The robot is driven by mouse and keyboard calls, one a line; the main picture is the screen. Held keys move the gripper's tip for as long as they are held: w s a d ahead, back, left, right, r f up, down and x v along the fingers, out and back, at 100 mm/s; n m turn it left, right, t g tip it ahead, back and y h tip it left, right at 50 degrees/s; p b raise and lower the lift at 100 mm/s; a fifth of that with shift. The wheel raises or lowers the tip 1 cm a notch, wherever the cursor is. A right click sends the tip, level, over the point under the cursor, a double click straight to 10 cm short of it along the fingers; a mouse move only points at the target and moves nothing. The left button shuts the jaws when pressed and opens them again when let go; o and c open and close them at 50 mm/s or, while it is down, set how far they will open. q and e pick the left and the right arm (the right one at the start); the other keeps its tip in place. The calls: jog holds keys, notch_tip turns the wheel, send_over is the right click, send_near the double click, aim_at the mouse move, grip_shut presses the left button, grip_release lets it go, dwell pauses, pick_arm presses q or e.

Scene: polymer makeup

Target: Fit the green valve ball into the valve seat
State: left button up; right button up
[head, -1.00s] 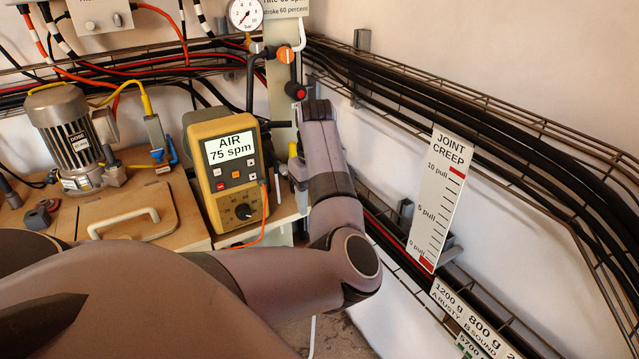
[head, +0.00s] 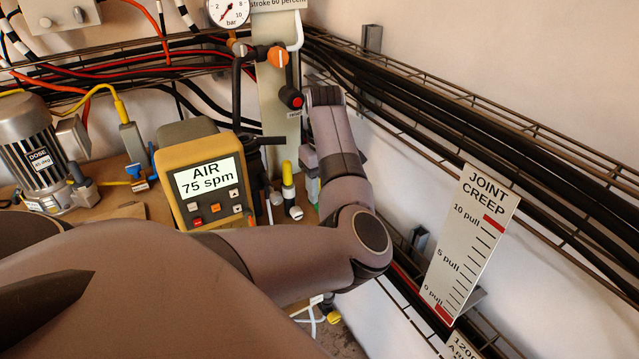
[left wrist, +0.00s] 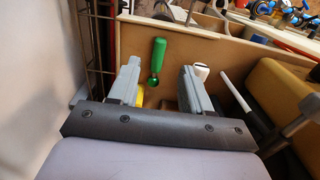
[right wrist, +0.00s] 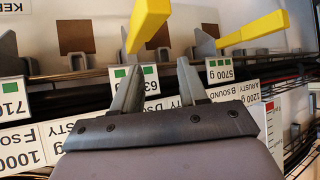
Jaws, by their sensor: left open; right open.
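A green-handled piece (left wrist: 158,52) with a small dark rounded end stands between the open fingers of my left gripper (left wrist: 160,68) in the left wrist view, with visible gaps on both sides. I cannot tell whether it is the green valve ball. A bit of green (head: 313,190) also shows beside my forearm in the head view, where the left fingers are mostly hidden. I cannot make out the valve seat. My right gripper (right wrist: 158,64) is open and empty in the right wrist view, below two yellow bars, away from the green piece.
A yellow AIR meter (head: 207,185) stands beside my left arm on the wooden bench. A yellow-topped piece (head: 288,178) and a white-topped piece (left wrist: 201,72) stand close by. A wire cable tray (head: 420,115) and the JOINT CREEP scale (head: 470,235) line the right wall.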

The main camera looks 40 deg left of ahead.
pick_arm(q)
notch_tip(320, 180, down, 6)
jog(key=shift+f, duration=0.1)
grip_shut()
